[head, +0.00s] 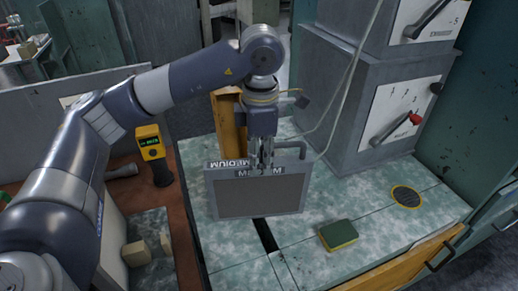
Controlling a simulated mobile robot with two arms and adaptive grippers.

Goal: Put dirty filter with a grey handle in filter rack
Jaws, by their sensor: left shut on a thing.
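A flat filter with a grey frame and a brownish-grey panel (258,197) hangs upright above the worktop. Its top edge carries "MEDIUM" labels, partly covered by my fingers, and a grey handle piece shows at its upper right. My left gripper (261,163) points down and is shut on the filter at the middle of its top edge. A dark narrow slot (266,235) in the worktop shows just below the filter's lower edge. I cannot make out for certain which part is the filter rack. My right gripper is not in view.
The mottled green worktop (375,220) holds a green and yellow sponge (338,235) and a round dark mesh disc with a yellow rim (407,196). Grey lever boxes (345,100) stand behind at right. A yellow handheld device (152,146) is at left. The worktop's right front is mostly clear.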

